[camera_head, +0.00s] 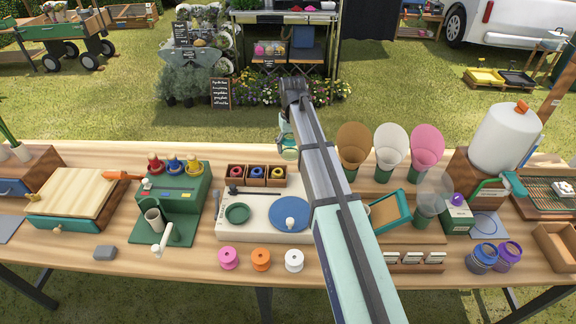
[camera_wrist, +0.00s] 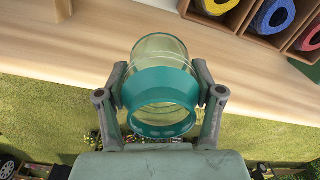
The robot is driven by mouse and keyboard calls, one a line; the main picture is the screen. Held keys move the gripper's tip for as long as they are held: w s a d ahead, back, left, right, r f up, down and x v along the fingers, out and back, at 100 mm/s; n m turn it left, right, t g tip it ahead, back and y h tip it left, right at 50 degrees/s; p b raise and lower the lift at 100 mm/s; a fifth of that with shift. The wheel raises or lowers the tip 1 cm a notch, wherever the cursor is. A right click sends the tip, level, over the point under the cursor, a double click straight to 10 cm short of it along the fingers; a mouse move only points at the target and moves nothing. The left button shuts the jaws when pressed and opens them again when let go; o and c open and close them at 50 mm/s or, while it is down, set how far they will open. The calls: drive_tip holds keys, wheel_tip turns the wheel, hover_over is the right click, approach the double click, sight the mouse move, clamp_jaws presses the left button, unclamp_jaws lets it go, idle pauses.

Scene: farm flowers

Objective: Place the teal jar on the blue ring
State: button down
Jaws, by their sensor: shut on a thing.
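The teal jar (camera_wrist: 163,95) is clear glass with a teal band, and it sits between the two fingers of my gripper (camera_wrist: 162,88) in the wrist view. My gripper is shut on it. In the head view the jar (camera_head: 288,150) is small and partly hidden by my arm, near the table's back edge. A thin blue ring (camera_head: 487,226) shows on a pale square at the right of the table, well away from my gripper.
A blue jar (camera_head: 482,259) and a purple jar (camera_head: 508,256) stand just in front of the pale square. A white dispenser (camera_head: 506,140) stands behind it. A small green box (camera_head: 456,217) is to its left. Colored paper cones (camera_head: 391,146) stand right of my arm.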

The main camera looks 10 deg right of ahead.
wheel_tip(320, 180, down, 10)
drive_tip(key=shift+r+p, duration=0.1)
drive_tip(key=shift+p, duration=0.85)
drive_tip(key=shift+c, duration=0.8)
unclamp_jaws()
wheel_tip(320, 180, up, 11)
drive_tip(key=shift+d+r+b, duration=0.1)
drive_tip(key=shift+b, duration=1.15)
drive_tip(key=shift+r, duration=0.45)
drive_tip(key=c, duration=0.7)
